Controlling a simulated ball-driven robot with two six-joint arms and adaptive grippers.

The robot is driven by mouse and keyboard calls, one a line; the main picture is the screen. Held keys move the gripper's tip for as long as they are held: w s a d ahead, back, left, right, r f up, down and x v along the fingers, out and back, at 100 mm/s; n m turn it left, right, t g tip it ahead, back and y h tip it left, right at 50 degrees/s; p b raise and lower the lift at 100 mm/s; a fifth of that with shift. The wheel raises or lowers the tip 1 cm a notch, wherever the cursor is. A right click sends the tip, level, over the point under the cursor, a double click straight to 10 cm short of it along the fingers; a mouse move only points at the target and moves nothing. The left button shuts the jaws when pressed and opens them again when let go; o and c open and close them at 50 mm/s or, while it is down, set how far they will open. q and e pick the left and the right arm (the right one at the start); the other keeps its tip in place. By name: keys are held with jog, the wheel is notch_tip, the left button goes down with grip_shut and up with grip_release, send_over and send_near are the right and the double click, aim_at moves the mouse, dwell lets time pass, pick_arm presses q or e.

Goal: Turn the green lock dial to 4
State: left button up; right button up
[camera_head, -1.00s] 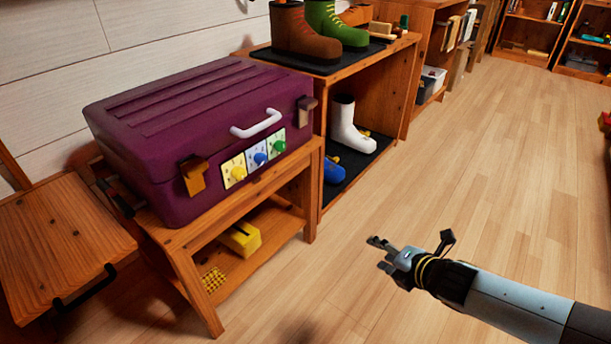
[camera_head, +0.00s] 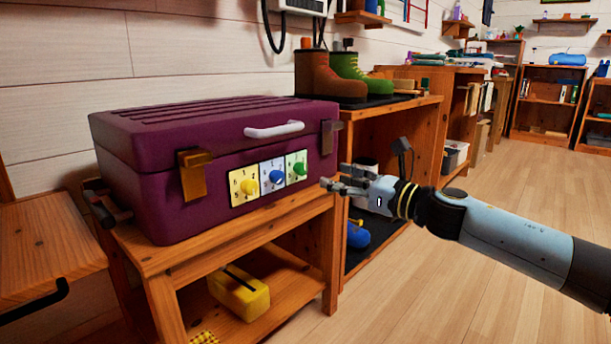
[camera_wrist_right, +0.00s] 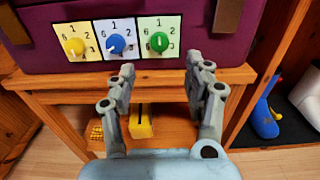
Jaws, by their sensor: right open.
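The purple case (camera_head: 150,190) stands closed on a wooden stand. Its front carries yellow, blue and green dials on numbered plates. The green dial (camera_head: 299,169) is the rightmost; in the right wrist view the green dial (camera_wrist_right: 159,42) has a ridge that looks about upright, near the 1. My right gripper (camera_head: 335,176) is just right of the green dial in the head view, apart from it. In the right wrist view my right gripper (camera_wrist_right: 160,72) is open and empty, its fingers below the green dial. My left gripper is not in view.
The blue dial (camera_head: 273,175) and yellow dial (camera_head: 248,183) sit close beside the green one. A white handle (camera_head: 274,130) and brown latches (camera_head: 194,176) stick out from the case. A shelf with boots (camera_head: 320,76) stands right of the stand. Floor at right is clear.

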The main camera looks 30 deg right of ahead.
aim_at(305, 170)
jog(key=x, duration=0.9)
jog(key=shift+w+a+f, duration=0.1)
jog(key=shift+w+f, duration=0.05)
jog(key=shift+w, duration=0.05)
grip_shut()
